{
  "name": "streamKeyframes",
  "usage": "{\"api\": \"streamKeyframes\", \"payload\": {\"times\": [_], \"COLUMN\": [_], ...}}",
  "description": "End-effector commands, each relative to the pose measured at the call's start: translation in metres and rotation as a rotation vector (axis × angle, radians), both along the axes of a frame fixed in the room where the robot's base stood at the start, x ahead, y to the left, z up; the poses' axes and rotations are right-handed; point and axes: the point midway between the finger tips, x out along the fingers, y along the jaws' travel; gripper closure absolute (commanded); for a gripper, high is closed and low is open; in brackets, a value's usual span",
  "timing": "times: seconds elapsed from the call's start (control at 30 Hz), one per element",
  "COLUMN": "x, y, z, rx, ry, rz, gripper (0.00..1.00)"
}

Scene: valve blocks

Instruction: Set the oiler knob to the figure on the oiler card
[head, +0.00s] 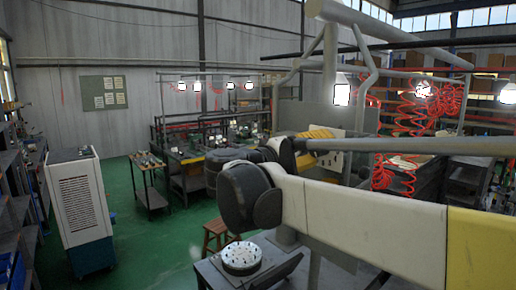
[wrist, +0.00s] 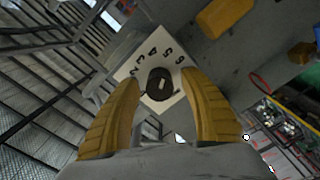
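In the wrist view a dark round knob (wrist: 160,90) sits on a white dial plate (wrist: 145,47) with black figures in an arc. The figures look like 2 to 6, rotated in the picture. A pale mark shows on the knob's face; which figure it points to I cannot tell. My gripper (wrist: 163,98) has its two yellow fingers apart, one on each side of the knob, with narrow gaps showing. Whether the fingers reach the knob's depth is unclear. In the head view my arm hides the knob. I cannot make out the oiler card in either view.
A green notice board (head: 103,92) with white sheets hangs on the far wall. A white cabinet (head: 78,205) stands at left. Red coiled hoses (head: 405,125) hang at right.

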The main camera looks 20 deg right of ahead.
Motion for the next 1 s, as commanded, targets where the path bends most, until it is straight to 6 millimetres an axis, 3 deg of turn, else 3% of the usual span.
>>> {"api": "streamKeyframes", "payload": {"times": [0.17, 0.63, 0.8, 1.0], "x": [-0.003, -0.034, -0.040, -0.041], "y": [0.009, 0.098, 0.111, 0.113], "z": [0.000, 0.000, 0.000, 0.000], "rx": [0.000, 0.000, 0.000, 0.000], "ry": [0.000, 0.000, 0.000, 0.000], "rz": [0.001, 0.004, 0.001, 0.000], "gripper": [0.48, 0.48, 0.48, 0.48]}}
